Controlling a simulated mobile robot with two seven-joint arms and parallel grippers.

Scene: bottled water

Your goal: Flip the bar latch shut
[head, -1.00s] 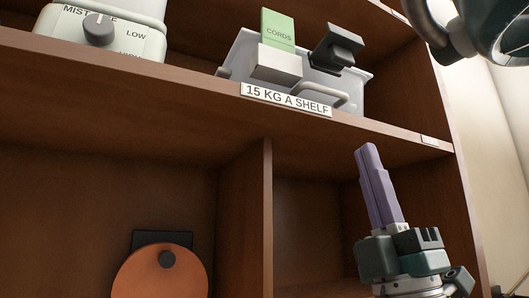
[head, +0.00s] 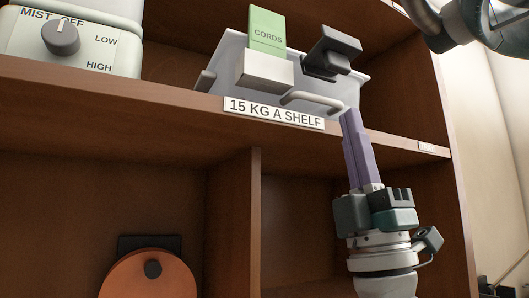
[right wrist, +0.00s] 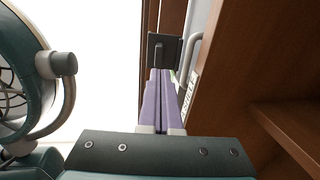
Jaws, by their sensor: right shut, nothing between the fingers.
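A light grey bin (head: 230,62) stands on the upper shelf. A pale bar (head: 312,99) sticks out low on its front, angled outward; it shows in the right wrist view too (right wrist: 187,62). A dark stepped piece (head: 332,54) sits at the bin's right front, also seen in the right wrist view (right wrist: 164,42). I cannot tell for sure which is the bar latch. My right gripper (head: 350,114) has purple fingers pointing up, shut and empty, in front of the shelf edge, just below and right of the pale bar. Contact cannot be told. My left gripper is not in view.
A green "CORDS" card (head: 267,30) stands in a white holder (head: 264,70) on the bin. The shelf edge carries a "15 KG A SHELF" label (head: 274,113). A pale appliance with a dial (head: 61,38) is at left. An orange disc (head: 150,280) sits in the lower compartment.

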